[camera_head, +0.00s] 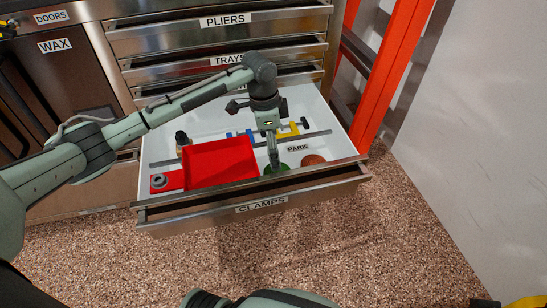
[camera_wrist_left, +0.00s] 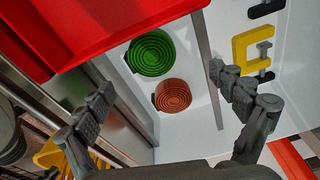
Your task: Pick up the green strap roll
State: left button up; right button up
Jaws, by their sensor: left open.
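The green strap roll (camera_head: 279,170) lies in the open CLAMPS drawer, near its front wall, and is partly hidden by my left gripper in the head view. In the left wrist view the green strap roll (camera_wrist_left: 151,53) shows as a coiled disc on the white drawer floor, beside the red tray's edge. My left gripper (camera_head: 273,160) points down over the drawer near the roll. In the wrist view the left gripper's fingers (camera_wrist_left: 168,108) are wide apart with nothing held between them.
An orange-brown strap roll (camera_head: 313,160) lies beside the green one; it also shows in the wrist view (camera_wrist_left: 173,96). A red tray (camera_head: 220,161) fills the left of the drawer. Yellow clamps (camera_head: 289,131) lie behind a divider. The drawer's front wall (camera_head: 330,180) is close by.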

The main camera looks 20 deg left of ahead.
aim_at(267, 170)
pick_arm(q)
jog(key=shift+s+d+f, duration=0.15)
jog(key=shift+f, duration=0.55)
jog(key=f, duration=0.4)
jog(key=f+b, duration=0.1)
jog(key=f, duration=0.1)
jog(key=shift+s+d+f, duration=0.15)
jog(key=shift+s+d, duration=0.05)
jog(key=shift+d, duration=0.15)
jog(key=shift+f, duration=0.3)
pick_arm(e)
jog(key=w+a, duration=0.1)
jog(key=w+a+r+t, duration=0.1)
jog(key=w+a+t, duration=0.1)
jog(key=shift+w+a+r+y, duration=0.15)
jog(key=shift+r+y, duration=0.1)
jog(key=shift+y, duration=0.15)
pick_arm(q)
jog(key=shift+c, duration=0.3)
jog(key=c, duration=1.2)
jog(key=shift+r, duration=0.15)
jog(key=shift+c, duration=0.2)
